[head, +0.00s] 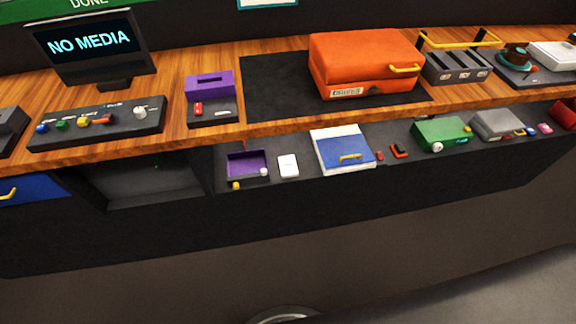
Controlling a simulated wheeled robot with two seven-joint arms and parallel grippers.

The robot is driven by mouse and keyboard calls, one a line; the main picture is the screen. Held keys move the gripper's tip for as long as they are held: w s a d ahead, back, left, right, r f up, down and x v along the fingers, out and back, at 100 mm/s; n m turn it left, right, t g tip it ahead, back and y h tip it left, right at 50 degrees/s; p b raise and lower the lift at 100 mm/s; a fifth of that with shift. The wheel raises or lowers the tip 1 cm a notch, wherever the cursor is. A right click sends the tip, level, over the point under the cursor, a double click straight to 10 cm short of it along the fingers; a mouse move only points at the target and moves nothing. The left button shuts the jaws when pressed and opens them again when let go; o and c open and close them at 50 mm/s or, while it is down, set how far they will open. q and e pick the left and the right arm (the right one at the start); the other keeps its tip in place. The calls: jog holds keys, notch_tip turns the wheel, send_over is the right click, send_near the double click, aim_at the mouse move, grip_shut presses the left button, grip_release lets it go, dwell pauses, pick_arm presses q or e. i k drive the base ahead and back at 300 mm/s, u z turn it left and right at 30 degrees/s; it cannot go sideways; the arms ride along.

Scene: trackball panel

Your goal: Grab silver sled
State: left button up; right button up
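I cannot tell for sure which thing is the silver sled. A grey box-like piece (498,124) sits on the lower shelf at the right, next to a green box (440,133). A pale silver-white flat block (556,54) lies on a dark base at the far right of the wooden counter. A slotted dark grey unit (458,68) stands left of it, under a yellow bar. Neither of my grippers shows in the head view.
An orange case (365,65) with a yellow handle rests on a black mat (270,88). A purple slotted box (209,84), a knob panel (97,123) and a "NO MEDIA" screen (90,43) stand left. The lower shelf holds a blue-and-white box (342,150) and a purple tray (246,164).

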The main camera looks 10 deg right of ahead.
aim_at(287, 164)
jog(key=z, duration=3)
jog(key=i, duration=2.1)
jog(key=u, duration=2.95)
